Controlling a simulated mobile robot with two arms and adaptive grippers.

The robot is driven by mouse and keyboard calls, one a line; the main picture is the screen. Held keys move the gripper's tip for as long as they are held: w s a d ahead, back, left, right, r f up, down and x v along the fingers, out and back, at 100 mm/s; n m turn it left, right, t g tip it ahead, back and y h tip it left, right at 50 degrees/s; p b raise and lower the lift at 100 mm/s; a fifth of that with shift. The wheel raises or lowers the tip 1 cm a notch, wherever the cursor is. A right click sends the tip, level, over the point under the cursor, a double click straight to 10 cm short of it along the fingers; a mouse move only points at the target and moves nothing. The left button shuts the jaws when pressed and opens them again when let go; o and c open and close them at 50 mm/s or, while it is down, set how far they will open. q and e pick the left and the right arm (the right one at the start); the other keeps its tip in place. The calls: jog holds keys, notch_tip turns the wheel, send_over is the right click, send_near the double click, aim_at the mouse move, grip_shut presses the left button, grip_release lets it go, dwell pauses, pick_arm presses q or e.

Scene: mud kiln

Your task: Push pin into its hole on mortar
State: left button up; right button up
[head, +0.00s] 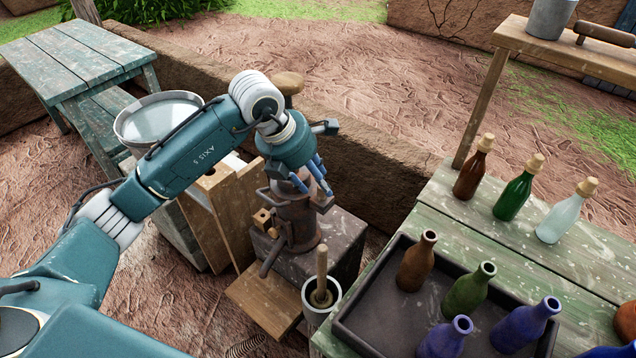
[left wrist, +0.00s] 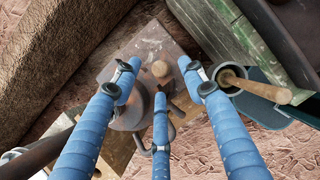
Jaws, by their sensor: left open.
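A rusty metal body (head: 302,222), which seems to be the mortar, stands upright on a dark block. A small wooden block piece (head: 262,218) shows at its left side. My right gripper is out of view.
A pale cup (head: 314,316) with a wooden pestle (head: 321,272) stands in front of the dark block (head: 343,250). A green table (head: 590,262) at right carries a dark tray (head: 385,338) and several bottles. A mud wall (head: 385,178) runs behind.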

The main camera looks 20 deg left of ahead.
pick_arm(q)
jog(key=v, duration=1)
